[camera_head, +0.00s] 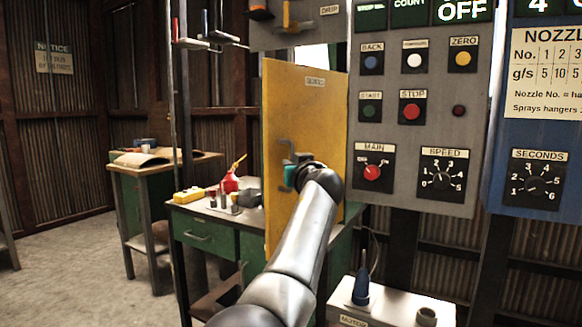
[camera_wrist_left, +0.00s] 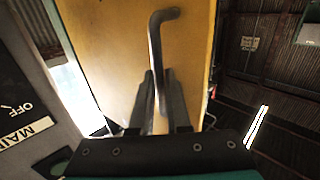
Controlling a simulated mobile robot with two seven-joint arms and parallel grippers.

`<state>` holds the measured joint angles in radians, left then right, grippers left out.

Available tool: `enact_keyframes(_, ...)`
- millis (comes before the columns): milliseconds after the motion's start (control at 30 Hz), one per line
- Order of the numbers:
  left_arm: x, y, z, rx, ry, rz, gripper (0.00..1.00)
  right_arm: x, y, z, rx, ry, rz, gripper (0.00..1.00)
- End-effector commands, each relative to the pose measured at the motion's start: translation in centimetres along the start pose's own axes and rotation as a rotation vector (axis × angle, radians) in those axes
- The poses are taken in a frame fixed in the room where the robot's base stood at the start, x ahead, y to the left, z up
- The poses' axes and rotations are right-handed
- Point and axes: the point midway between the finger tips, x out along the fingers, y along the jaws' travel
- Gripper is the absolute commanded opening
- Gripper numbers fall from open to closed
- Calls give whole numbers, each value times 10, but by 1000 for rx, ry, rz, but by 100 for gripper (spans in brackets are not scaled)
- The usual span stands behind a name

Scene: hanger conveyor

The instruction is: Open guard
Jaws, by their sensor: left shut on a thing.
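The guard (camera_head: 305,105) is a tall yellow panel just left of the grey control panel, with a small label near its top. It stands at an angle to the control panel. A bent grey metal handle (camera_head: 286,143) is on its face. My left gripper (camera_head: 293,163) is at the handle, partly hidden by my own wrist. In the left wrist view, the fingers (camera_wrist_left: 159,88) are shut on the handle (camera_wrist_left: 156,45), with the yellow guard (camera_wrist_left: 110,40) behind. A bright gap shows between guard and grey panel there. My right gripper is not in view.
The control panel (camera_head: 420,135) with knobs and buttons is right of the guard. A green workbench (camera_head: 205,235) with a red oil can (camera_head: 230,182) stands behind and left. A white box (camera_head: 390,302) is at the lower right. Open floor (camera_head: 70,260) lies left.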

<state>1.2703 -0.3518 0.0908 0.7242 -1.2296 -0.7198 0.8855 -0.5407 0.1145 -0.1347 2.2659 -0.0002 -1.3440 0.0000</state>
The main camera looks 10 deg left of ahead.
Motion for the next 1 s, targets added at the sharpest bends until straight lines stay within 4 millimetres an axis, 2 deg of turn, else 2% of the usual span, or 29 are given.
enact_keyframes(33, -1, 6, 4, 0, -5, 13, 0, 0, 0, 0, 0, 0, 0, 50)
enact_keyframes(267, -2, 6, 3, 1, -4, 15, 0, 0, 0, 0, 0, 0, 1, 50)
enact_keyframes(300, -2, 6, 3, 1, -4, 15, 16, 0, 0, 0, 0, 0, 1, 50)
enact_keyframes(567, -1, 4, 2, 1, -3, 9, 45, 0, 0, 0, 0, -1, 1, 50)
enact_keyframes(1000, 3, -4, 0, 1, -1, 4, 45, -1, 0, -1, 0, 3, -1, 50)
